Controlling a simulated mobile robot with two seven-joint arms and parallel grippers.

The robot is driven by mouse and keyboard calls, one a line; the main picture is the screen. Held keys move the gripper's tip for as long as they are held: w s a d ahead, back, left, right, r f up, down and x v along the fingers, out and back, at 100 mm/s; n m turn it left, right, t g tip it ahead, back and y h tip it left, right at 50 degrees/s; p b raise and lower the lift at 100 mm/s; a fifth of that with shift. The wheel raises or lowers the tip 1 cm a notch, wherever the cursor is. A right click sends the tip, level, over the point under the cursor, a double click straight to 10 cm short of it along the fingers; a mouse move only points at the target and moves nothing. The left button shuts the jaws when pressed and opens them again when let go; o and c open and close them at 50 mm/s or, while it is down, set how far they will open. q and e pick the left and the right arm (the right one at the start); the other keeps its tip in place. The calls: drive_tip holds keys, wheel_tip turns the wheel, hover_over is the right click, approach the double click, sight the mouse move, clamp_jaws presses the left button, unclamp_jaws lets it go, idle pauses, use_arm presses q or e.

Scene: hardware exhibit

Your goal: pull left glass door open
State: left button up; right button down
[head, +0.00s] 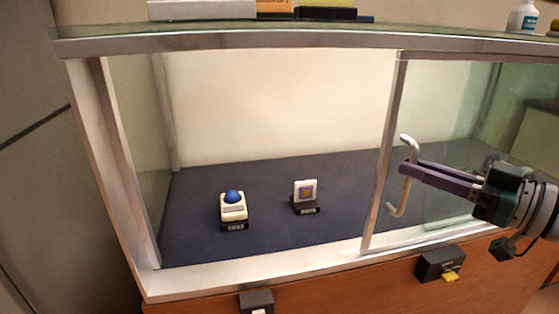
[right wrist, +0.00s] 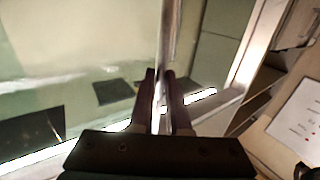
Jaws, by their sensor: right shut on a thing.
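A glass door (head: 440,110) with a metal frame edge (head: 382,165) covers the right part of the display case in the head view. Its bent metal handle (head: 404,146) stands near that edge. My right gripper (head: 408,172) comes in from the right and is shut on the handle. In the right wrist view the handle (right wrist: 170,30) runs up between the two dark fingers (right wrist: 160,78). The left part of the case front looks open, with no glass clearly seen across it. My left gripper is not in view.
Inside the case, a white block with a blue dome (head: 233,205) and a small framed square piece (head: 305,194) stand on the dark floor (head: 265,225). Black boxes (head: 440,264) sit on the wooden front below. A bottle (head: 522,17) stands on the glass top.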

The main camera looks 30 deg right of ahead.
sight(453, 166)
drive_tip(key=d, duration=0.2)
drive_tip(key=s+d+b, duration=0.1)
drive_tip(key=d+b, duration=0.1)
drive_tip(key=d, duration=0.1)
drive_tip(key=shift+s+d, duration=0.35)
drive_tip(key=c, duration=0.9)
unclamp_jaws()
drive_tip(key=p+v, duration=0.1)
drive_tip(key=v, duration=0.9)
